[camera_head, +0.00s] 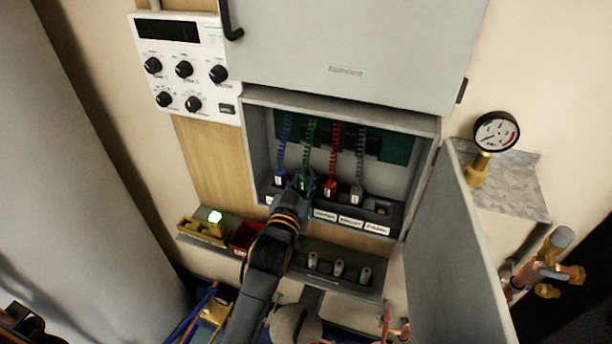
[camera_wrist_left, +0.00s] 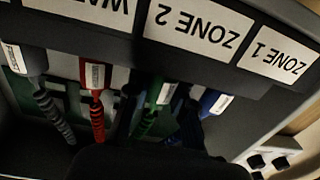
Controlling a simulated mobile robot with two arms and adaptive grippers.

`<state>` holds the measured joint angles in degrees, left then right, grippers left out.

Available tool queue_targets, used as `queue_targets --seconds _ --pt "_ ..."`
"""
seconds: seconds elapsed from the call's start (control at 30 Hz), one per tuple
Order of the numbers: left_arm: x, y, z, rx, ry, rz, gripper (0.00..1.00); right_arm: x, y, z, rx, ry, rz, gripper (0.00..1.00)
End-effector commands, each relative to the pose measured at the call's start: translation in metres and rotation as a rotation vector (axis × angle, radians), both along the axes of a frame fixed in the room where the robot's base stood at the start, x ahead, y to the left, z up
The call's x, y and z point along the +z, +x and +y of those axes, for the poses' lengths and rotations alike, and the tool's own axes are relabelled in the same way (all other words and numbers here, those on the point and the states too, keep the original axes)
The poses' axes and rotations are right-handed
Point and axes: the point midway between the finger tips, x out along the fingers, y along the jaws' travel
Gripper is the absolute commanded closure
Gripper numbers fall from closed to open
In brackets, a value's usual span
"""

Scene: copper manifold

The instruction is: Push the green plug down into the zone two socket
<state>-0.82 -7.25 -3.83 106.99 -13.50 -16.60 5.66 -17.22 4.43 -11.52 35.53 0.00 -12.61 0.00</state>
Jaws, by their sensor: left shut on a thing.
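The green plug (camera_wrist_left: 166,94) hangs on a coiled green cable (camera_head: 309,135) inside the open wall box. My left gripper (camera_head: 303,183) is shut on the plug and covers most of it in the head view. In the left wrist view, which is upside down, dark fingers (camera_wrist_left: 150,125) stand on both sides of the plug. The plug lies in line with the ZONE 2 label (camera_wrist_left: 197,25), at the socket strip. The socket opening is hidden, so I cannot tell how deep the plug sits. My right gripper is not in view.
A blue plug (camera_head: 280,178) stands left of the green one; a red plug (camera_head: 330,187) and a grey plug (camera_head: 356,194) stand to its right. The box door (camera_head: 450,250) hangs open at right.

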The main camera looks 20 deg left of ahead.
Motion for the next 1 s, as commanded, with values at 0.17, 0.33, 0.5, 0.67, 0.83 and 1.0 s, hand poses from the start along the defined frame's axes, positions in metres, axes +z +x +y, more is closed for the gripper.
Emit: queue_targets --seconds 0.17,0.33,0.5,0.67,0.83,1.0 --pt "0.0 0.0 0.0 0.0 0.0 0.0 0.53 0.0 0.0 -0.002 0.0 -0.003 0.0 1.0" --pt "0.0 0.0 0.0 0.0 0.0 0.0 0.51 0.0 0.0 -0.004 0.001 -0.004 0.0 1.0" --pt "0.0 -0.002 0.0 0.0 0.0 0.0 0.51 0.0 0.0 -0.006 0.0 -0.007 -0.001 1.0" --pt "-0.001 -0.018 0.0 0.0 0.0 0.001 0.51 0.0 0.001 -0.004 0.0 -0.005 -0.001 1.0" --pt "-0.002 -0.055 0.0 0.0 0.0 0.003 0.51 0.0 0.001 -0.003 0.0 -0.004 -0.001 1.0" --pt "-0.001 -0.09 0.0 0.001 -0.001 0.002 0.51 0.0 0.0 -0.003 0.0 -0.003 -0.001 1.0"
